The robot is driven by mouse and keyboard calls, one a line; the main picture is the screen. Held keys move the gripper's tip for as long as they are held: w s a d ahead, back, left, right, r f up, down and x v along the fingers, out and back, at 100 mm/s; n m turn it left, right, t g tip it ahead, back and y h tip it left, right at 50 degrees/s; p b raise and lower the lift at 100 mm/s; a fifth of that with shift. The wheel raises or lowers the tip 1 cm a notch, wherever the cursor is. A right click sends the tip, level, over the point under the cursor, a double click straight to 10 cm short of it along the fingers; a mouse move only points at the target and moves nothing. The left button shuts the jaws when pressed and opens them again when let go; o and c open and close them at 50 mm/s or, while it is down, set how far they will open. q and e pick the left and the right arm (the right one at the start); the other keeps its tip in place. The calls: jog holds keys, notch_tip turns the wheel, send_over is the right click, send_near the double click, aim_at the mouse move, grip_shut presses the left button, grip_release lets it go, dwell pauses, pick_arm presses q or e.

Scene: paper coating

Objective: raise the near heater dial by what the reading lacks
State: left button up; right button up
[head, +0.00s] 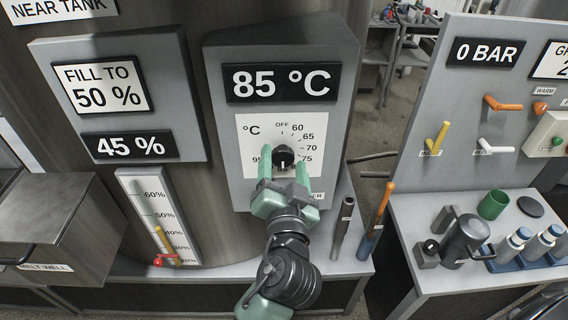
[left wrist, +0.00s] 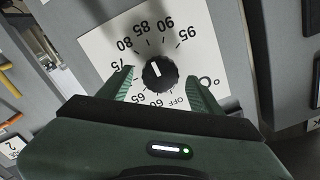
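The near heater dial (head: 283,157) is a round black knob on a white scale plate (head: 252,146), under a display (head: 281,83) reading 85 °C. In the left wrist view the dial (left wrist: 160,74) has a white mark pointing up and left, roughly towards 85; its exact setting is hard to tell. The scale shows numbers from 60 to 95 and OFF. My left gripper (head: 284,182) is open in front of the plate. In the left wrist view its fingers (left wrist: 160,82) lie on either side of the dial, with visible gaps. My right gripper is not in view.
A fill sign (head: 103,87) says 50 %, above a 45 % display (head: 130,146). On the right are a 0 BAR panel (head: 487,52) with levers and a bench (head: 430,273) with a green cup (head: 493,205) and a dark jug (head: 464,240).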

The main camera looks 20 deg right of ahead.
pick_arm(q)
jog(key=b+v, duration=0.3)
jog(key=v, duration=0.4)
jog(key=shift+s, duration=0.4)
jog(key=shift+a, duration=0.15)
